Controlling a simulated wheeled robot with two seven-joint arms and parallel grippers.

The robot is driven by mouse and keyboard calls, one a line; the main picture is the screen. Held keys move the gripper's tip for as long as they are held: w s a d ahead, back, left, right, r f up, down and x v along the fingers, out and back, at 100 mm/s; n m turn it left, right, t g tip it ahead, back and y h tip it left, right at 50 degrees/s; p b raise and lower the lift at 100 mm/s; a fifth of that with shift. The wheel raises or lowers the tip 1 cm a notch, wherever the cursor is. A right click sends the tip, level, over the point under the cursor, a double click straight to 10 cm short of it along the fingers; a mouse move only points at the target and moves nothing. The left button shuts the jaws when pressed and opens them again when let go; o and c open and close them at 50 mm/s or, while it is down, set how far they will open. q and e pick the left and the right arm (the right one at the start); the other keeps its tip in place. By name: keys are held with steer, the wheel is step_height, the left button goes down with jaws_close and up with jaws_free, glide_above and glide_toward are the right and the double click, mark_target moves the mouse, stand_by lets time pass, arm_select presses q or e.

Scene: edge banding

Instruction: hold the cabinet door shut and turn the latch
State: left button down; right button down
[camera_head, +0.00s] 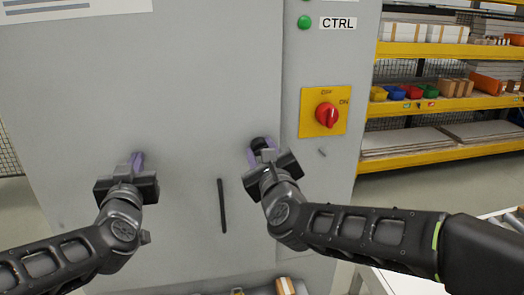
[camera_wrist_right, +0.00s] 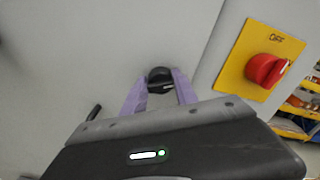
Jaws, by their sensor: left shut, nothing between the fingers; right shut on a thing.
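The grey cabinet door (camera_head: 190,90) fills the middle of the head view and looks flush with the frame strip at its right. The black latch (camera_head: 258,143) is near the door's right edge. My right gripper (camera_head: 262,152) is shut on the latch; the right wrist view shows the latch (camera_wrist_right: 160,80) between its purple fingers. My left gripper (camera_head: 137,160) is shut and empty, with its fingertips at the left part of the door. Whether they touch the door I cannot tell. A black vertical handle (camera_head: 222,205) is on the door between the grippers.
A red rotary switch (camera_head: 326,115) on a yellow plate sits on the frame right of the latch, close to my right gripper. A green lamp (camera_head: 304,22) is above it. Yellow shelves (camera_head: 440,50) with bins stand at the right. A small brown box (camera_head: 285,287) is at the bottom.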

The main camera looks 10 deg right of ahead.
steer(key=n, duration=1.2)
steer(key=shift+f, duration=0.15)
steer(key=shift+n, duration=0.3)
steer(key=c, duration=1)
jaws_free()
steer(key=shift+o, duration=0.2)
steer(key=shift+s+a, duration=0.1)
steer(key=s, duration=1.2)
